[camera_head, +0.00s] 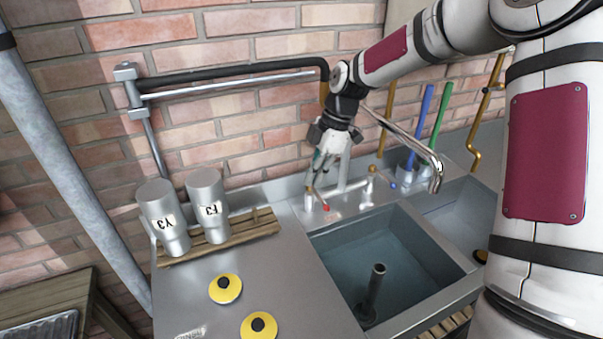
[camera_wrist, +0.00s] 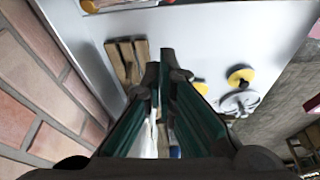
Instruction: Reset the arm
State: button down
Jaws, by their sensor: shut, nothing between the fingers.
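My gripper (camera_head: 316,178) hangs from my raised arm over the back ledge of the sink, near the brick wall and the taps. In the wrist view my gripper (camera_wrist: 165,62) shows two dark green fingers that meet at their tips. Nothing is held between them. The fingertips are small in the head view, so I cannot tell whether they touch the tap fittings.
Two grey canisters (camera_head: 165,220) (camera_head: 208,205) stand on a wooden rack (camera_head: 262,222). Two yellow discs (camera_head: 225,289) (camera_head: 259,326) lie on the steel counter (camera_head: 290,265). A tap spout (camera_head: 437,178) rises beside the sink basin (camera_head: 340,245). Blue and green handles (camera_head: 426,115) (camera_head: 441,118) stand behind.

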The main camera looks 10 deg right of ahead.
jog(key=s+d+r+m+t+h, duration=0.1)
jog(key=s+r+m+t, duration=0.1)
jog(key=s+r+m, duration=0.4)
jog(key=s+d+r+m+t+h, duration=0.1)
jog(key=s+r+m, duration=0.5)
jog(key=s, duration=0.8)
jog(key=s+d+r+m+t+h, duration=0.1)
jog(key=s+r+m, duration=0.4)
jog(key=s, duration=0.5)
jog(key=shift+r+m+t+h, duration=0.3)
jog(key=shift+r+m+t, duration=0.1)
jog(key=shift+m+t, duration=0.55)
